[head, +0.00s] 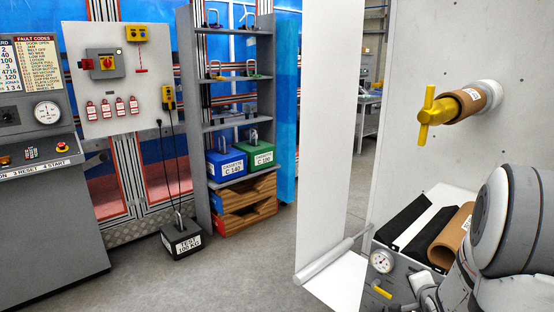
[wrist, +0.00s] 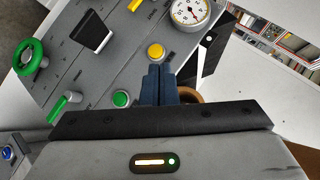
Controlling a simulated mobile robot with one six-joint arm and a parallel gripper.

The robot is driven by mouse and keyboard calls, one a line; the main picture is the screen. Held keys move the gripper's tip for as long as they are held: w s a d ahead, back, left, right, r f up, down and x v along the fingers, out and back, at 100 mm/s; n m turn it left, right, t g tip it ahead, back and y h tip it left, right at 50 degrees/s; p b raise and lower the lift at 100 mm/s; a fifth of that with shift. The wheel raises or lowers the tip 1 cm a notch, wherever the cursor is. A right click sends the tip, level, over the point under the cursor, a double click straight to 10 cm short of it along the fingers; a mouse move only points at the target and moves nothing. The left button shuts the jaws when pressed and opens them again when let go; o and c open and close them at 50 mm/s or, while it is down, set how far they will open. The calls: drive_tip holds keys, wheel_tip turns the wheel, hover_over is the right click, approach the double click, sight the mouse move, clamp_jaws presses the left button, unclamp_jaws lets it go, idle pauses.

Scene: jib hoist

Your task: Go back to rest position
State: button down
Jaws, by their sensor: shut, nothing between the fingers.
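My gripper shows in the wrist view (wrist: 158,84), its two dark blue fingers pressed together with nothing between them. It points toward a grey panel (wrist: 125,50) with a yellow button (wrist: 155,51), a green button (wrist: 121,99), a green ring (wrist: 31,57) and a round gauge (wrist: 189,12). I cannot tell how far the fingertips are from the panel. In the head view my arm is at the lower right, beside the gauge (head: 382,261), and the gripper fingers are out of sight there.
A yellow-handled brown roll (head: 465,103) sticks out of the white wall above my arm. A brown tube (head: 452,240) and black strips lie beside my arm. A test weight (head: 181,241) stands on the floor near the shelf rack (head: 228,123). Open floor lies between.

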drive_tip(key=s+a+r+n+g+y+p, duration=0.1)
drive_tip(key=s+a+r+n+g, duration=0.1)
drive_tip(key=s+a+r+n, duration=0.2)
drive_tip(key=s+a+r+n+g+p, duration=0.1)
drive_tip(key=s+a+r+n+g, duration=0.2)
drive_tip(key=s+a+n, duration=0.3)
drive_tip(key=s+a+r+n+g+y, duration=0.1)
drive_tip(key=s+a+r+n+g, duration=0.2)
drive_tip(key=s+a, duration=0.8)
wheel_tip(320, 180, up, 3)
drive_tip(key=a+n, duration=0.1)
drive_tip(key=n, duration=0.1)
drive_tip(key=shift+s+a+n+y+p, duration=0.2)
drive_tip(key=shift+a+n+y+p, duration=0.1)
drive_tip(key=shift+p, duration=0.1)
drive_tip(key=shift+d, duration=0.1)
idle(0.4)
